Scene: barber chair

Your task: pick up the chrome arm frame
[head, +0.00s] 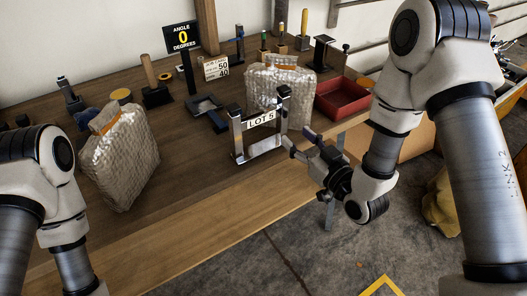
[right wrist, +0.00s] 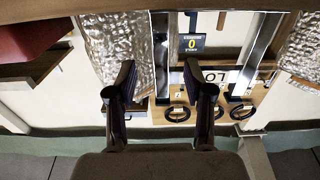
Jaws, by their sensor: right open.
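The chrome arm frame (head: 265,148) stands upright on the workbench near its front edge, with dark caps on its posts and a white LOT 5 tag. In the right wrist view, one chrome bar (right wrist: 160,48) shows between and beyond my fingers; another bar (right wrist: 262,48) is to the right. My right gripper (head: 299,140) is open, just right of the frame's near right post. It also shows open in the right wrist view (right wrist: 158,82), with nothing visibly gripped; whether it touches the frame I cannot tell. My left gripper is out of view.
Bubble-wrapped packages stand left (head: 122,160) and behind the frame (head: 270,82). A red tray (head: 343,98) is to the right. An angle sign (head: 183,38) and several small tools stand at the back. The bench's front strip (head: 200,210) is clear.

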